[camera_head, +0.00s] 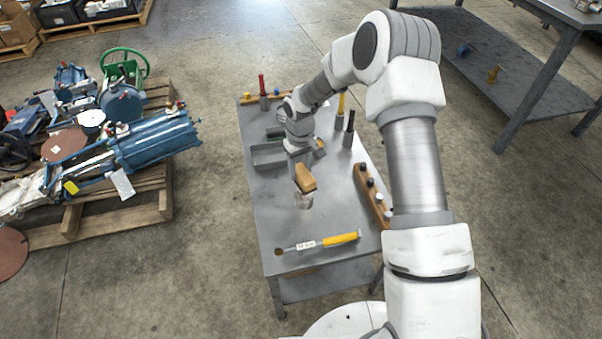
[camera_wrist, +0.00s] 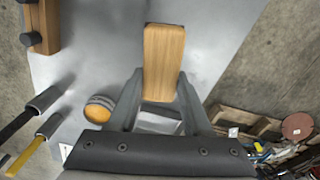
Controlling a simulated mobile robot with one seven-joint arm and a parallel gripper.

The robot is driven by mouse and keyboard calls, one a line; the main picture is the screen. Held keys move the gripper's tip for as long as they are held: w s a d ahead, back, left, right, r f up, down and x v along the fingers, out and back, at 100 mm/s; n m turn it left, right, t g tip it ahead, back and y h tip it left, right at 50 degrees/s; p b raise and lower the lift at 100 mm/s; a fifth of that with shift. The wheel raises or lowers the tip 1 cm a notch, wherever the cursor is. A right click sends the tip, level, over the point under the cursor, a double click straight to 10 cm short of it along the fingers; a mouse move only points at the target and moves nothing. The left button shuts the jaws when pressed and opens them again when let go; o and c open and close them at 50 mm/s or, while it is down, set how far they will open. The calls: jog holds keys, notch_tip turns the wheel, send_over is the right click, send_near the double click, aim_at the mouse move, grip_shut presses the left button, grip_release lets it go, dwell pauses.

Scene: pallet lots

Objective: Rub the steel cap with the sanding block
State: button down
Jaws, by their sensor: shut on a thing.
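The sanding block, a tan wooden block (camera_head: 305,178), is held in my gripper (camera_head: 301,163) above the metal table (camera_head: 275,215). In the wrist view the block (camera_wrist: 164,62) sticks out between the two fingers of my gripper (camera_wrist: 158,95), which are shut on it. A small shiny grey piece, which looks like the steel cap (camera_head: 303,201), is at the block's lower end in the head view. I cannot tell whether block and cap touch. In the wrist view I cannot make out the cap, and the block may hide it.
A yellow-handled tool (camera_head: 330,241) lies near the table's front edge. A wooden rack (camera_head: 373,195) with dark pegs stands at right. A grey tray (camera_head: 268,156) is left of my gripper, and upright handled tools (camera_head: 349,130) stand behind. A round wooden-sided thing (camera_wrist: 99,108) is beside my fingers.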

jog(key=shift+f+b, duration=1.55)
jog(key=shift+f, duration=0.9)
jog(key=shift+s, duration=0.1)
jog(key=shift+f, duration=0.25)
jog(key=shift+d, duration=0.2)
jog(key=shift+w+d, duration=0.2)
jog(key=shift+d, duration=0.05)
jog(key=shift+s+a, duration=0.45)
jog(key=shift+a, duration=0.35)
jog(key=shift+d, duration=0.1)
